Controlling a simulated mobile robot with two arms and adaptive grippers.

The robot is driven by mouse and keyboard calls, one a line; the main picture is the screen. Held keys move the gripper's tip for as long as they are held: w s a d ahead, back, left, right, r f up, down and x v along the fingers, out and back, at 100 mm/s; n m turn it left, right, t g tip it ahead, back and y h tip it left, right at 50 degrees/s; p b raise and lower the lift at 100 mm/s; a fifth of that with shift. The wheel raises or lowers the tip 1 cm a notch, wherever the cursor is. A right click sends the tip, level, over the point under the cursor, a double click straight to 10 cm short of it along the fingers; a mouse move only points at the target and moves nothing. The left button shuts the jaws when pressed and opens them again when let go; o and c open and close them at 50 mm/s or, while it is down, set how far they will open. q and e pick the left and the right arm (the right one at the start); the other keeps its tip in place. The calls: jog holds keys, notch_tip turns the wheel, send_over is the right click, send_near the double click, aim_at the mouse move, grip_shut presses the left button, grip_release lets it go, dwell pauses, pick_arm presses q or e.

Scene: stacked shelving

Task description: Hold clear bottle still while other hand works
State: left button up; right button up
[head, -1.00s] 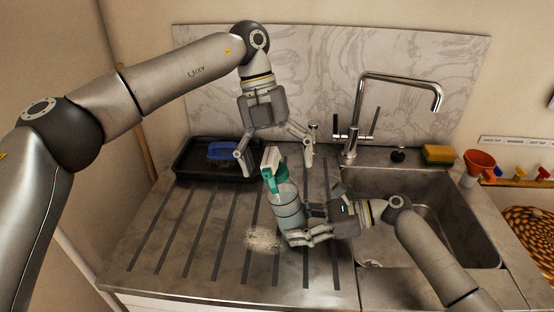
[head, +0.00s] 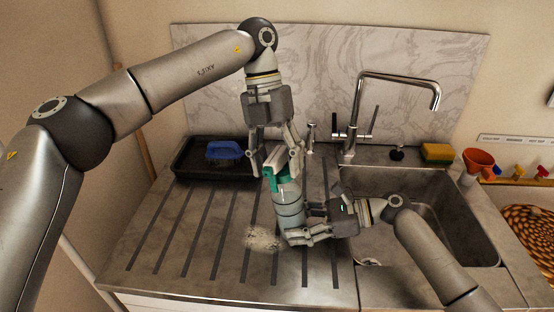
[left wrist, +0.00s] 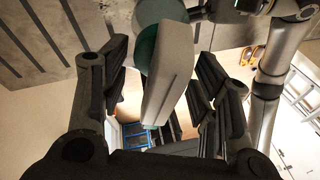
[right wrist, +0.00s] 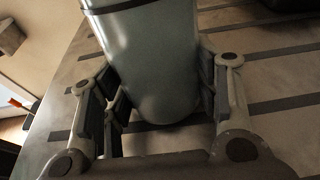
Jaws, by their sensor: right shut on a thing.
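The clear bottle (head: 288,210) stands on the ribbed draining board and has a green and white spray head (head: 274,172). My right gripper (head: 303,224) is shut on the lower part of the bottle from the right. In the right wrist view its fingers lie on either side of the bottle's body (right wrist: 155,60). My left gripper (head: 276,163) points down over the spray head, one finger on each side. In the left wrist view the white spray head (left wrist: 170,70) sits between the spread fingers, with gaps on both sides.
A black tray (head: 190,172) with a blue-handled brush (head: 224,150) lies at the back left. The sink (head: 455,225) and chrome tap (head: 352,125) are at the right, with a sponge (head: 437,153) behind. A pale smudge (head: 262,239) lies beside the bottle. The board's left is clear.

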pick_arm(q)
jog(key=shift+o, duration=0.7)
jog(key=shift+a, duration=0.1)
pick_arm(e)
jog(key=shift+s+f, duration=0.1)
jog(key=shift+f, duration=0.4)
pick_arm(q)
jog(key=v, duration=1.2)
jog(key=shift+s, duration=0.15)
pick_arm(e)
jog(key=o, duration=0.6)
jog(key=shift+o, duration=1.4)
jog(key=shift+r, duration=0.1)
pick_arm(q)
jog(key=shift+w, duration=0.25)
pick_arm(e)
jog(key=shift+w, duration=0.2)
jog(key=shift+r, duration=0.15)
